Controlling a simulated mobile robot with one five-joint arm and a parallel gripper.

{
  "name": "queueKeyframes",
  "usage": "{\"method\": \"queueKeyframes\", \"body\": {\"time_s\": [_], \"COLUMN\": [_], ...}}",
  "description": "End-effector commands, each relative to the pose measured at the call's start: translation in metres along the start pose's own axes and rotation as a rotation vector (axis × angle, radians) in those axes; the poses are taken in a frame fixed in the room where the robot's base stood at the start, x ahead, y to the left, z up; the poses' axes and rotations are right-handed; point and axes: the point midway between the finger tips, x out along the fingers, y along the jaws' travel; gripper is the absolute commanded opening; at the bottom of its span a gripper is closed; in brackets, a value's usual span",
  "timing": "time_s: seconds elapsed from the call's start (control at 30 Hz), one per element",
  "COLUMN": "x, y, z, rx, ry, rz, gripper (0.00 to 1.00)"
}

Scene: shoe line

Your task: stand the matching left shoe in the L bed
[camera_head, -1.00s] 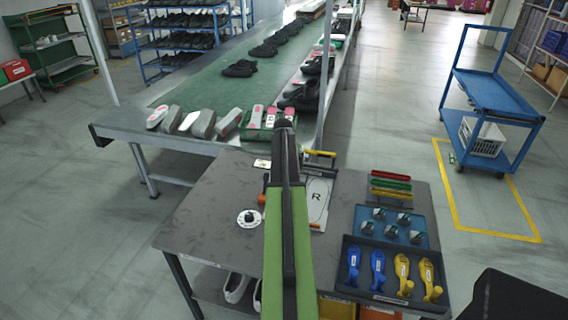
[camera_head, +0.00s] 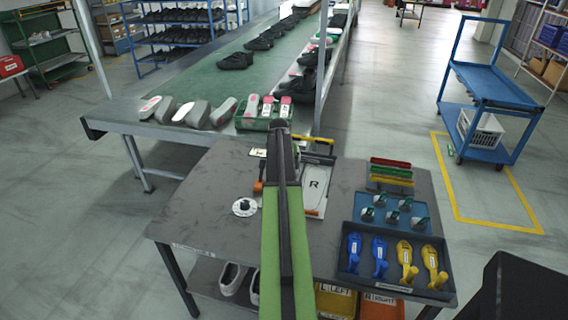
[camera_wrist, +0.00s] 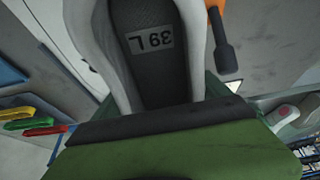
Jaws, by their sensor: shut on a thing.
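A grey shoe (camera_wrist: 88,40) fills the top middle of the wrist view. Its dark insole (camera_wrist: 165,75) carries the label "39 L", upside down in this view. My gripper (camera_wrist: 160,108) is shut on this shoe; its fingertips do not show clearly. In the head view my green arm covers the gripper and shoe. The R bed (camera_head: 315,185), a pale plate marked "R", lies on the table just right of my arm. The L bed is hidden, apparently behind the arm. An orange clamp part with a black tip (camera_wrist: 225,55) stands beside the shoe.
The dark table (camera_head: 205,215) holds a white dial (camera_head: 244,207), a blue tray (camera_head: 372,217) and a black tray of blue and yellow tools (camera_head: 350,268). Behind is a conveyor (camera_head: 215,85) with shoes and a green crate (camera_head: 248,124). A blue cart (camera_head: 490,85) stands right.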

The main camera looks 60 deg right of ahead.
Motion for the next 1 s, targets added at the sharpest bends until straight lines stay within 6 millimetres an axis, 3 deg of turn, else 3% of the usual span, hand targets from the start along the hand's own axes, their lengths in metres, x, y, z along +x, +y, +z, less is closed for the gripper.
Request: {"method": "queueKeyframes", "body": {"time_s": [0.4, 0.8, 0.83, 0.93, 1.0], "x": [0.039, 0.043, 0.043, 0.043, 0.043], "y": [-0.001, -0.001, -0.001, -0.002, -0.002], "z": [0.016, 0.018, 0.018, 0.018, 0.018], "rx": [-0.001, -0.002, -0.002, -0.002, -0.002], "ry": [0.0, 0.0, 0.0, 0.0, 0.0], "rz": [0.0, -0.001, -0.001, -0.001, -0.001], "gripper": [0.28, 0.28, 0.88, 1.0, 1.0]}}
